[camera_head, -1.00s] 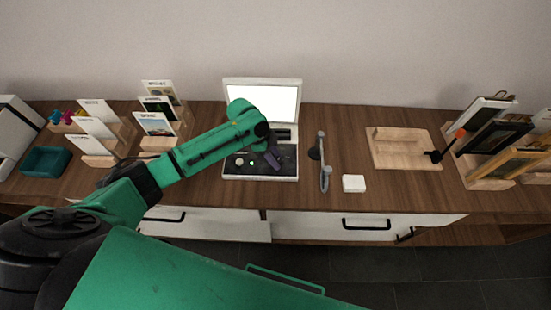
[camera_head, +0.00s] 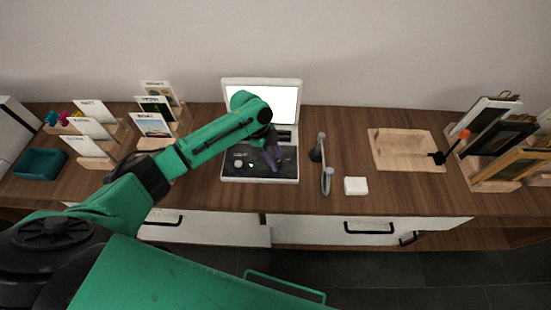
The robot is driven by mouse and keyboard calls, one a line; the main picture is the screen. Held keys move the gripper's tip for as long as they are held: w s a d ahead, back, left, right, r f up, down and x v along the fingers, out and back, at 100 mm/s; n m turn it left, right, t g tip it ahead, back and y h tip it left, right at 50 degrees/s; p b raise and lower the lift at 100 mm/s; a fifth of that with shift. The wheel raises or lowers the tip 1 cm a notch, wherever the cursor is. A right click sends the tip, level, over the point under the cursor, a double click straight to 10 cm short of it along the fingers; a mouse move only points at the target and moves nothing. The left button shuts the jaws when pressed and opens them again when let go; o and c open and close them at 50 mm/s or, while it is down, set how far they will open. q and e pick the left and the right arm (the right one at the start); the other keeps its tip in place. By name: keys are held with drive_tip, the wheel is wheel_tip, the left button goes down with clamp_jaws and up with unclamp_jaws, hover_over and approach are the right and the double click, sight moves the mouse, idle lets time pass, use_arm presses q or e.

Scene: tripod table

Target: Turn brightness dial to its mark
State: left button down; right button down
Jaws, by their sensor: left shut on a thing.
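A console with a lit white screen (camera_head: 284,97) and a dark control panel (camera_head: 232,172) stands at the middle of the counter. A small pale knob (camera_head: 239,163) shows on the left of the panel, with a small green spot (camera_head: 250,165) beside it. My left gripper (camera_head: 275,168) reaches down over the right half of the panel. It is shut on a dial there, which the fingers and wrist hide. I cannot make out the dial's pointer or its mark. My right gripper is not in view.
A grey stand (camera_head: 325,165) and a white block (camera_head: 355,185) are right of the console. A wooden tray (camera_head: 407,165) and framed pictures (camera_head: 502,140) are farther right. Card holders (camera_head: 152,125) and a teal tray (camera_head: 40,162) are at left.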

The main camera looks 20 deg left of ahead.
use_arm(q)
drive_tip(key=shift+c, duration=2.4)
unclamp_jaws()
drive_tip(key=b+v, duration=0.2)
drive_tip(key=v, duration=1.2)
drive_tip(key=shift+r, duration=0.3)
drive_tip(key=shift+a, duration=0.15)
